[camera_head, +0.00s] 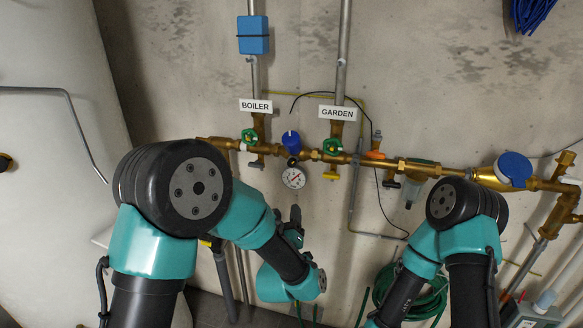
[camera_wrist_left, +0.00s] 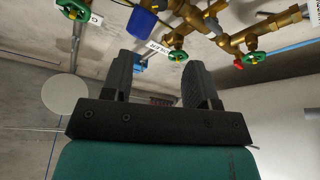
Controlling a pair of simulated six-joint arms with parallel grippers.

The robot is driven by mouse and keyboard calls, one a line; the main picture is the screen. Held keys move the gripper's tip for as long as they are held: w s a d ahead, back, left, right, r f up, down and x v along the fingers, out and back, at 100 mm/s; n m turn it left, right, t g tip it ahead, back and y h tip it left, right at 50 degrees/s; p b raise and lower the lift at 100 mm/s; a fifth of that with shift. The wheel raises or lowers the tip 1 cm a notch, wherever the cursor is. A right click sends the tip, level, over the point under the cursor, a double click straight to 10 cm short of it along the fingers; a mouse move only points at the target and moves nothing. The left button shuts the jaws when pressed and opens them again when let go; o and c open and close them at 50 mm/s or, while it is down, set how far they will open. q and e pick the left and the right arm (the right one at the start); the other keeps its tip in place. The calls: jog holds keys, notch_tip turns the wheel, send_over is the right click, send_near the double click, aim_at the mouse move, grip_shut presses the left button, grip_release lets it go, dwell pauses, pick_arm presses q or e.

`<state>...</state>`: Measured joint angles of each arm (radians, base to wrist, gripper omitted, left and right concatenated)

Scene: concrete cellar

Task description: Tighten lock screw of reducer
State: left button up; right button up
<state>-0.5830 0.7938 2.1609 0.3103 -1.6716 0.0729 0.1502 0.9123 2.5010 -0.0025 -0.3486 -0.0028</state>
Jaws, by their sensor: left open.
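The reducer on the brass pipe run has a blue cap (camera_head: 291,142) and a round white pressure gauge (camera_head: 293,178) hanging below it. The blue cap also shows in the left wrist view (camera_wrist_left: 143,22), beyond the gripper's fingers. I cannot make out the lock screw. My left gripper (camera_head: 293,224) is below the gauge in the head view, pointing up and apart from it. In the left wrist view its two dark fingers (camera_wrist_left: 160,80) are spread with nothing between them. My right arm comes in at the right; its gripper is out of view.
Green valve wheels (camera_head: 249,136) (camera_head: 333,146) flank the reducer under the BOILER and GARDEN labels. A larger blue-capped fitting (camera_head: 514,167) is at the right. A thin grey pipe (camera_head: 354,190) and black cable run right of the gauge. A green hose (camera_head: 410,295) hangs lower right.

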aim_at(292, 165)
pick_arm(q)
jog(key=x, duration=1.7)
jog(key=shift+w+d, duration=0.1)
jog(key=c, duration=0.9)
